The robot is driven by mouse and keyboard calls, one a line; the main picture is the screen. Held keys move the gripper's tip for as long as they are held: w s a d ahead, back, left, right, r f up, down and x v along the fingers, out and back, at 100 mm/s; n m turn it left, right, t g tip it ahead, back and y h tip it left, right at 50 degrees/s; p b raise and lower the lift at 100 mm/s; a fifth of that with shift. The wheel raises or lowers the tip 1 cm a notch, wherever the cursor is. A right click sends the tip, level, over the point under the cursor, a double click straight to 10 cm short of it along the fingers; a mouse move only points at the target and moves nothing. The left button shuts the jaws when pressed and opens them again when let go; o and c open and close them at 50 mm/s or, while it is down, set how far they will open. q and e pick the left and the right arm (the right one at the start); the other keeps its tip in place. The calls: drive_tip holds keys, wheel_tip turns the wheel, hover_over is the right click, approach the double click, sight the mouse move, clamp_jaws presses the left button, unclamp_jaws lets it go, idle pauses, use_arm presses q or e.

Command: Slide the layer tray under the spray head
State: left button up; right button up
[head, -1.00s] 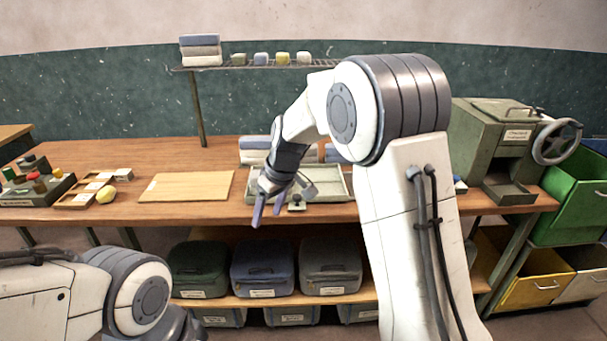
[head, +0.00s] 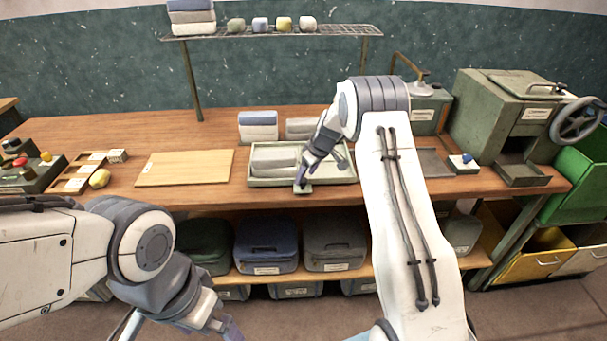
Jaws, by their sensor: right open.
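The layer tray (head: 330,179) is a shallow grey-green tray on the front of the wooden bench, with grey folded slabs (head: 274,160) inside it. A small tab (head: 303,189) sticks out from its front edge. My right gripper (head: 304,179) is open, its fingertips just above or at this tab; I cannot tell whether they touch it. The spray head (head: 422,80) hangs from a bent pipe over a green box at the back, right of the tray and partly behind my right arm. My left gripper (head: 222,328) is low in front of the bench, cut off by the frame.
A dark flat plate (head: 432,160) lies right of my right arm. A green press (head: 503,110) with a handwheel stands farther right. A wooden board (head: 185,168) lies left of the tray. Folded blocks (head: 258,126) stand behind the tray. A wire shelf (head: 270,32) stands above the back.

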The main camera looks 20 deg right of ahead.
drive_tip(key=shift+x, duration=0.95)
clamp_jaws()
drive_tip(key=shift+r, duration=0.1)
idle(0.7)
